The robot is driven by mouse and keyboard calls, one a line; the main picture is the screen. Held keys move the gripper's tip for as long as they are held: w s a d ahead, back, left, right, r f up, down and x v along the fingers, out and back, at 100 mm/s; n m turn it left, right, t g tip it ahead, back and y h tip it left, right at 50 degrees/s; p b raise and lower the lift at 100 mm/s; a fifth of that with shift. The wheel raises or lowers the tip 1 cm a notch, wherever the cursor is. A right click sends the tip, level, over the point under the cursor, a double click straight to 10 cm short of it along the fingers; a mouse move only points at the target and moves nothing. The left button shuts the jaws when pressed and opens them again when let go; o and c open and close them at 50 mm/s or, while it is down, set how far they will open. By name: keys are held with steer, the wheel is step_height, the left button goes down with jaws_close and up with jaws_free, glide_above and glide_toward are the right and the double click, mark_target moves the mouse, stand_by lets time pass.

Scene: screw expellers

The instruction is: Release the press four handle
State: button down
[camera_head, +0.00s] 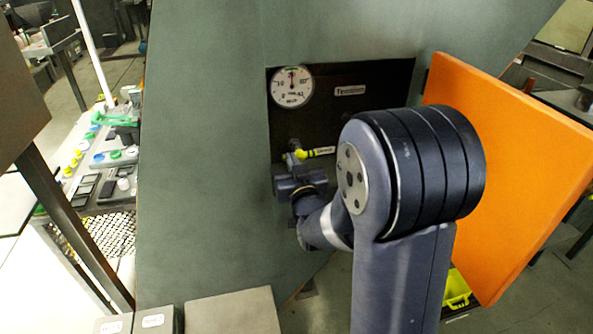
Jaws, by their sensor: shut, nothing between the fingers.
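My arm covers the lower right of the panel.
A round white gauge (292,87) is above the handle, with a small nameplate (350,90) beside it. An orange panel (500,170) stands close at the right of my arm. A control desk (105,160) with coloured buttons is at the left. Grey boxes (235,312) are at the bottom.

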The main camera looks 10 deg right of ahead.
mark_target(298, 152)
steer(key=shift+w+r, duration=0.1)
steer(key=shift+w, duration=1.5)
